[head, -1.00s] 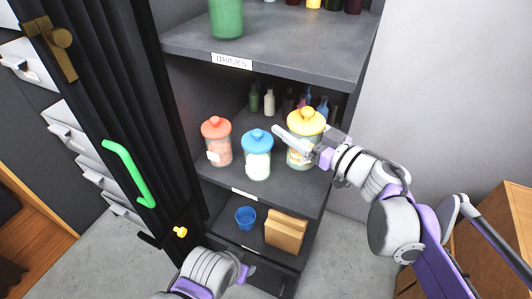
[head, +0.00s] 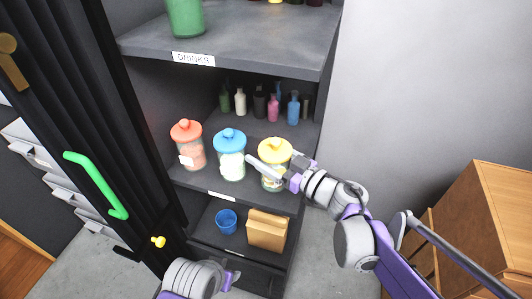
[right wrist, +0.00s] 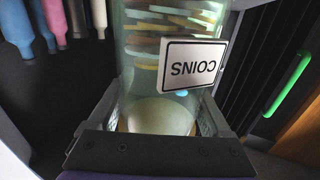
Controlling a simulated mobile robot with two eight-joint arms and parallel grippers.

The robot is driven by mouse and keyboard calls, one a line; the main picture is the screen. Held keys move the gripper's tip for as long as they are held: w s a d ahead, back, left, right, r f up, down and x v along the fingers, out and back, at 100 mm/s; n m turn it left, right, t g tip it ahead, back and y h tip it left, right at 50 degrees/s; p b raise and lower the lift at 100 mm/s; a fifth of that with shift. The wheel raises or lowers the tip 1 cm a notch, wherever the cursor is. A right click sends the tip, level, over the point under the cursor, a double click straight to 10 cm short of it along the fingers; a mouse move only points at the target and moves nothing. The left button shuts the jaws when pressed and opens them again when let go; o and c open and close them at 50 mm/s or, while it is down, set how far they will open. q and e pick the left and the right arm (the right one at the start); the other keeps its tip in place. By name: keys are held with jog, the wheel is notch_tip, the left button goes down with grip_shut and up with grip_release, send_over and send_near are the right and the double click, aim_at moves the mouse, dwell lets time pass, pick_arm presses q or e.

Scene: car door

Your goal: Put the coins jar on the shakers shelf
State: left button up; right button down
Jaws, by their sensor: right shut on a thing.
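The coins jar is clear with a yellow lid (head: 275,150); its "COINS" label is upside down in the right wrist view (right wrist: 193,66), with coin-like discs inside. My right gripper (head: 275,173) is shut around the jar's side. The jar is at the right end of the middle shelf (head: 285,199), beside a blue-lidded jar (head: 231,166); I cannot tell whether its base touches the shelf. No label reading "shakers" is legible; the shelf labels below the top one are too small to read. My left gripper (head: 233,278) is low in the head view, its fingers unclear.
An orange-lidded jar (head: 192,155) stands at left, and small bottles stand behind the jars, including a blue one (head: 293,109). The shelf above is labelled "DRINKS" (head: 194,59). Below are a blue cup (head: 226,222) and tan box (head: 267,231). An open dark door (head: 120,150) flanks the left.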

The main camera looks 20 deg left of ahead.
aim_at(286, 166)
jog(key=shift+f, duration=0.1)
grip_release()
jog(key=shift+s+d, duration=0.15)
jog(key=shift+d, duration=0.15)
jog(key=v, duration=1.1)
jog(key=shift+s+d, duration=0.15)
